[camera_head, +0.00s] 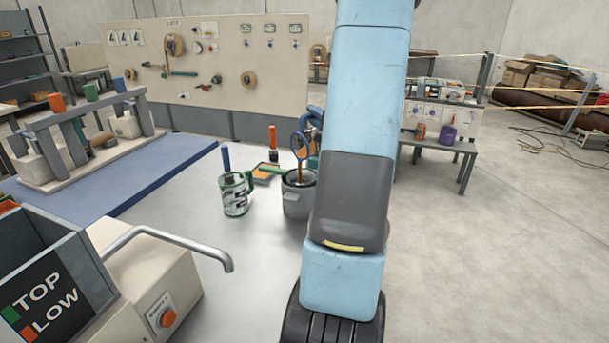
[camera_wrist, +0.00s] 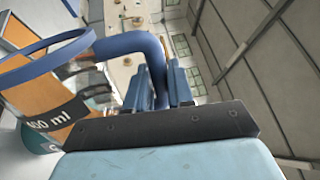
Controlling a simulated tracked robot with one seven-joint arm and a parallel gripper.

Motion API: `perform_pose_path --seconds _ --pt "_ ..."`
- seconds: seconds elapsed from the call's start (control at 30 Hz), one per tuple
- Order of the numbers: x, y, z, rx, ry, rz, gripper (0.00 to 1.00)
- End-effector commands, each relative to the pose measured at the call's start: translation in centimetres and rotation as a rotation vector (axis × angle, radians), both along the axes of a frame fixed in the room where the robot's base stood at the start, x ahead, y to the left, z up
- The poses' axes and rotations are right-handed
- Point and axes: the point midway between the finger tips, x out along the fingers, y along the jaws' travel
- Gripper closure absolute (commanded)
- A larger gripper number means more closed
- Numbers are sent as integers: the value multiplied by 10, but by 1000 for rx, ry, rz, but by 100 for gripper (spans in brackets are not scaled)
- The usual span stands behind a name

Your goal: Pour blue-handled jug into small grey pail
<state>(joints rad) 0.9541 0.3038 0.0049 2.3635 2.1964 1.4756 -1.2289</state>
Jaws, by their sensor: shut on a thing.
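The blue-handled jug (camera_wrist: 48,85) is clear, with a blue rim and a "400 ml" mark in the wrist view. My gripper (camera_wrist: 165,85) is shut on its blue handle (camera_wrist: 120,44). In the head view the jug's blue rim (camera_head: 293,147) shows strongly tilted, above the small grey pail (camera_head: 297,206). An orange-brown streak, like liquid, runs from the jug down into the pail's mouth. My arm hides most of the gripper in the head view. How much is left in the jug is unclear.
A clear jug with a green handle (camera_head: 235,195) stands just left of the pail. A bent metal pipe (camera_head: 175,240) projects at front left. Bare bench surface (camera_head: 185,195) lies left of the jugs.

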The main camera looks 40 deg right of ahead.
Motion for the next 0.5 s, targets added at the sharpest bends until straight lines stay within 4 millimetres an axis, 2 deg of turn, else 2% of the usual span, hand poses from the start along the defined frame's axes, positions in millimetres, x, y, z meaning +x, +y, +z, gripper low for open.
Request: perform_pose_path --seconds 0.33,0.5 --pt "0 0 0 -2 -1 1 100" --pt "-1 7 2 -39 -1 1 100"
